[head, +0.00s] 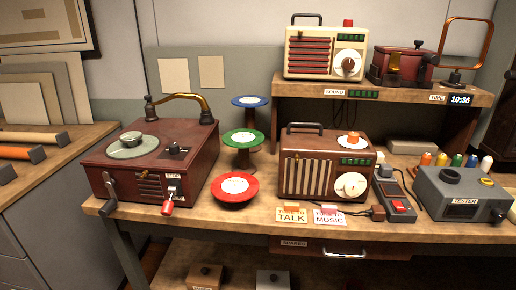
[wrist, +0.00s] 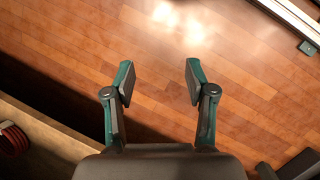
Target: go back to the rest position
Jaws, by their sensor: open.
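My gripper (wrist: 159,82) shows in the wrist view with its two fingers spread apart and nothing between them. It hangs over a bare wooden floor (wrist: 240,70). The head view shows no part of my arm or gripper. In the wrist view a wooden edge (wrist: 40,140) lies at the lower left, with a dark gap beside it.
The workbench (head: 255,222) holds a red record player (head: 190,150), several discs on stands, a brown radio (head: 305,175) and a grey tester (head: 465,195). A shelf (head: 400,93) carries a cream radio (head: 310,55). A red round thing (wrist: 14,138) shows at the wrist view's left edge.

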